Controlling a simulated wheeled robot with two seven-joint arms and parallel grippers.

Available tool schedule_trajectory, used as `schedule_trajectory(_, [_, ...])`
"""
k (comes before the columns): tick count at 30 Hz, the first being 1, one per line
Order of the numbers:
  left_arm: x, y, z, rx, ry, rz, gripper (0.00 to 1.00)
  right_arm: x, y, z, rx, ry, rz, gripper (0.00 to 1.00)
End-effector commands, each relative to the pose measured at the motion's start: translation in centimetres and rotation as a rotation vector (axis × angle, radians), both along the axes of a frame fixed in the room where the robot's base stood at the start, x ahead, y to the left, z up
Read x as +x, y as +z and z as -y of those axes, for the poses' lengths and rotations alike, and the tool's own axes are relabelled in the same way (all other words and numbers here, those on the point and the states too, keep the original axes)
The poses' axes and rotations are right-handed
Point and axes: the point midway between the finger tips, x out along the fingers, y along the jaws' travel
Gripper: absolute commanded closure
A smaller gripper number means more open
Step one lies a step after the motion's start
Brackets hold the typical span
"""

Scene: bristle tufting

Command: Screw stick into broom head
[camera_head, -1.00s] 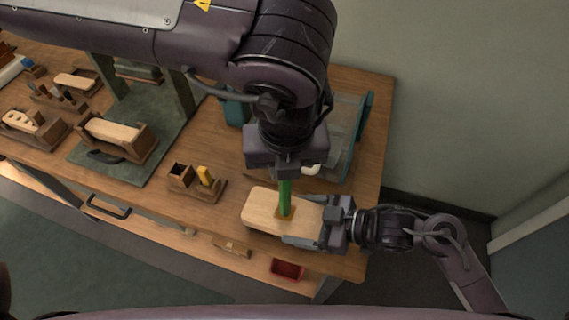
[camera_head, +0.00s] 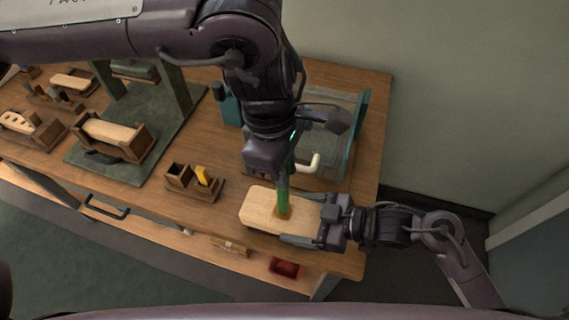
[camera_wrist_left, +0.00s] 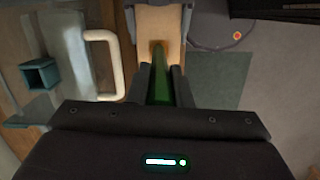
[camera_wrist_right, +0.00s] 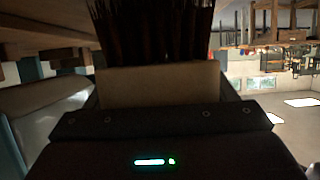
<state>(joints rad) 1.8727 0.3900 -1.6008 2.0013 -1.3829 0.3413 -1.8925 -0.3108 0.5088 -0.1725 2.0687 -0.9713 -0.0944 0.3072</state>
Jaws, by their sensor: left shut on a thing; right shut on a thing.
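The broom head (camera_head: 262,205) is a pale wooden block lying flat near the right front corner of the bench. My right gripper (camera_head: 318,222) is shut on its right end. In the right wrist view the broom head (camera_wrist_right: 160,86) shows with dark bristles on its far side. A green stick (camera_head: 284,203) stands close to upright on the orange-brown spot of the block's top. My left gripper (camera_head: 284,178) is above the block, shut on the stick. In the left wrist view the stick (camera_wrist_left: 160,80) runs between the fingers to the block; its seating depth is hidden.
A two-slot wooden holder (camera_head: 194,183) with a yellow piece stands left of the block. A clear bin with teal sides (camera_head: 357,130) and a cream handle (camera_head: 309,164) is behind. A red tray (camera_head: 285,267) sits below the bench's front edge.

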Motion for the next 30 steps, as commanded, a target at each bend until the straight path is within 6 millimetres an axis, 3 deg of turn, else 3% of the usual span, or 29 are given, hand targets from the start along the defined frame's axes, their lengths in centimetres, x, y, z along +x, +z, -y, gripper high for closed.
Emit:
schedule_trajectory(9, [-0.09,-0.07,-0.14,0.003,-0.657,0.0,1.0,0.03,0.03,0.02,0.0,-0.001,0.001,0.86])
schedule_trajectory(15, [-0.1,-0.07,-0.23,0.002,-0.944,0.001,1.0,0.03,0.03,0.02,0.0,-0.001,0.001,0.86])
schedule_trajectory(27, [-0.09,-0.09,-0.29,0.001,-1.009,0.001,1.0,0.01,0.03,0.01,0.0,0.0,0.001,0.86])
schedule_trajectory(28, [-0.09,-0.09,-0.29,0.001,-1.009,0.001,0.77,0.01,0.03,0.01,0.0,0.0,0.001,0.86])
schedule_trajectory(30, [-0.1,-0.08,-0.28,0.001,-1.009,0.001,0.68,0.01,0.03,0.01,0.0,0.0,0.001,0.86])
